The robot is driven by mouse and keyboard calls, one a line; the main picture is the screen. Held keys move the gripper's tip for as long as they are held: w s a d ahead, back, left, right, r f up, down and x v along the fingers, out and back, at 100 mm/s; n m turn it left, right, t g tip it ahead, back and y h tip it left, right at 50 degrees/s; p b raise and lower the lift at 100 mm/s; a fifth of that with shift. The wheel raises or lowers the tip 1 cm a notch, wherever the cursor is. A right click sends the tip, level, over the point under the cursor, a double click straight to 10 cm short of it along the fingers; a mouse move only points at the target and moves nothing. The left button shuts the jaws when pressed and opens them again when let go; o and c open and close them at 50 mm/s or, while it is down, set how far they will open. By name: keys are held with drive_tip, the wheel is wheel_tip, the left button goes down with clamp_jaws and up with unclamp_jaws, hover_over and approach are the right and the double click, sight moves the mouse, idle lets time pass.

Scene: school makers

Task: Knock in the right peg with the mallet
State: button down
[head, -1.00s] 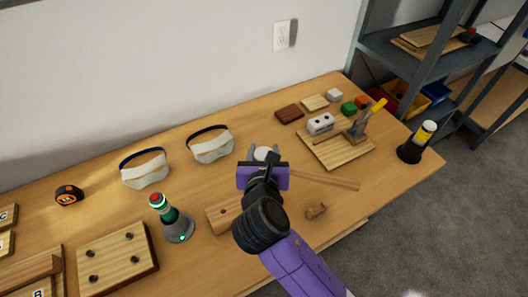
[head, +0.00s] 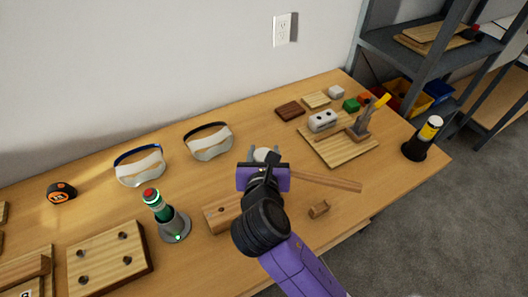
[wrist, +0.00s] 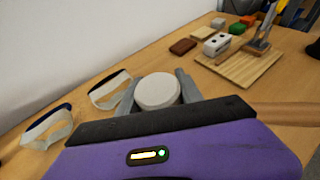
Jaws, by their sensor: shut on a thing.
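My gripper (head: 263,160) is shut on the mallet and holds it over the middle of the table. The mallet's round pale head (head: 265,154) sits between the fingers, and its wooden handle (head: 328,182) sticks out to the right. In the wrist view the head (wrist: 158,91) shows between the two grey fingers (wrist: 157,94). A wooden block (head: 219,218) with a dark round spot on top lies just left of and below my gripper. My arm covers the block's right part, so no right peg can be made out.
A small wooden piece (head: 319,209) lies right of my arm. A green bottle-shaped thing in a grey holder (head: 174,226) and a board with dark holes (head: 108,262) stand left. Two goggles (head: 140,168) lie behind. A board with tools (head: 340,149) is at the back right.

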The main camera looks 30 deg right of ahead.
wheel_tip(320, 180, down, 5)
drive_tip(key=shift+b, duration=0.65)
wheel_tip(320, 180, up, 5)
drive_tip(key=p, duration=0.7)
drive_tip(key=shift+r, duration=0.2)
drive_tip(key=shift+f, duration=0.15)
wheel_tip(320, 180, down, 6)
drive_tip(key=b, duration=0.2)
drive_tip(key=shift+b, duration=0.35)
wheel_tip(320, 180, up, 6)
drive_tip(key=p, duration=0.6)
drive_tip(key=shift+f, duration=0.4)
